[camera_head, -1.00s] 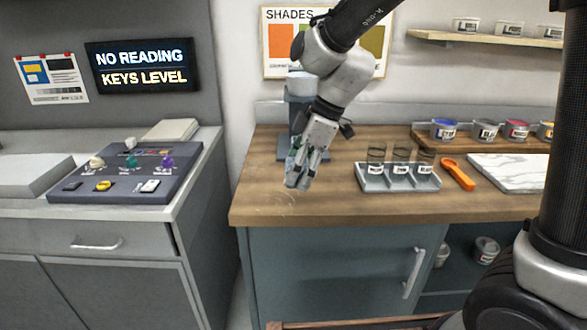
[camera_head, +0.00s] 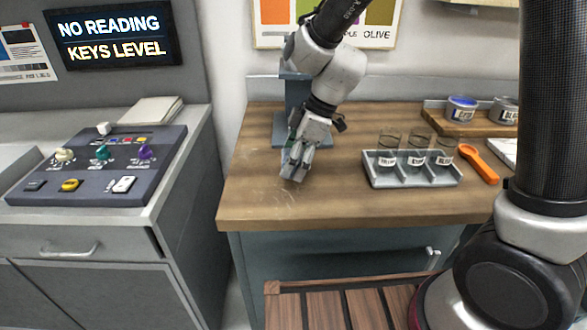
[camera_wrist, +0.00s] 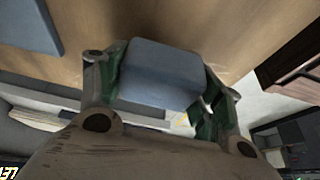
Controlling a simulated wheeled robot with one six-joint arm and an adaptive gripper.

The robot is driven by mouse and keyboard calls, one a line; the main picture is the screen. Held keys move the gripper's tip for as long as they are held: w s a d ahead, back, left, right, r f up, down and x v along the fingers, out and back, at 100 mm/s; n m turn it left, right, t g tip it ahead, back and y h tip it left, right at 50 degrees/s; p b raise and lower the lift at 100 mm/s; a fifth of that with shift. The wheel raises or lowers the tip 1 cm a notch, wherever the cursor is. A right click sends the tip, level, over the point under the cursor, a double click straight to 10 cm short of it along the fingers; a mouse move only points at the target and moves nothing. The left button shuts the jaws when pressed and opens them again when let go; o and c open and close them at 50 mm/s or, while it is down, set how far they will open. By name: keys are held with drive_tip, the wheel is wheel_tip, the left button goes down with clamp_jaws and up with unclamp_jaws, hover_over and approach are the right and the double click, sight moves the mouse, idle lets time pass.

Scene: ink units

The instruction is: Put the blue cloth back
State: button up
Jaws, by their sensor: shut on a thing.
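My gripper (camera_head: 292,174) is over the left part of the wooden counter (camera_head: 260,208), pointing down and toward the front. In the wrist view my gripper (camera_wrist: 158,85) is shut on a blue-grey, folded, block-shaped thing (camera_wrist: 160,72), which I take for the blue cloth. It sits between the two green-padded fingers, with the wood counter behind it. In the head view the fingers mostly hide the cloth, and I cannot tell whether it touches the counter. Faint pale streaks (camera_head: 284,200) mark the wood just in front of my gripper.
A blue-grey stand (camera_head: 292,110) is close behind my gripper. To its right are a grey tray (camera_head: 410,180) with three labelled glasses and an orange scoop (camera_head: 472,163). A control panel (camera_head: 95,170) is on the left bench, across a gap. A slatted wooden surface (camera_head: 345,300) is in front.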

drive_tip(key=shift+f, duration=1.35)
drive_tip(key=o, duration=1.1)
drive_tip(key=shift+f, duration=0.1)
drive_tip(key=v, duration=1.1)
drive_tip(key=s+d+r+m+t+h, duration=0.1)
drive_tip(key=s+d+r+m, duration=0.25)
drive_tip(key=d, duration=0.45)
drive_tip(key=s+d+r+m+t, duration=0.15)
drive_tip(key=d+r+m, duration=0.25)
drive_tip(key=d, duration=0.4)
drive_tip(key=s+d+m+h, duration=0.1)
drive_tip(key=s+d+m, duration=0.2)
drive_tip(key=d, duration=0.1)
drive_tip(key=s+d+r+m+t+h, duration=0.1)
drive_tip(key=s+d+m, duration=0.2)
drive_tip(key=s+d, duration=0.1)
drive_tip(key=s+d+m+h, duration=0.1)
drive_tip(key=s+d+m, duration=0.3)
drive_tip(key=shift+s+d+r+t+h, duration=0.15)
drive_tip(key=shift+d+r+t+h, duration=0.05)
drive_tip(key=shift+d+t+h, duration=0.1)
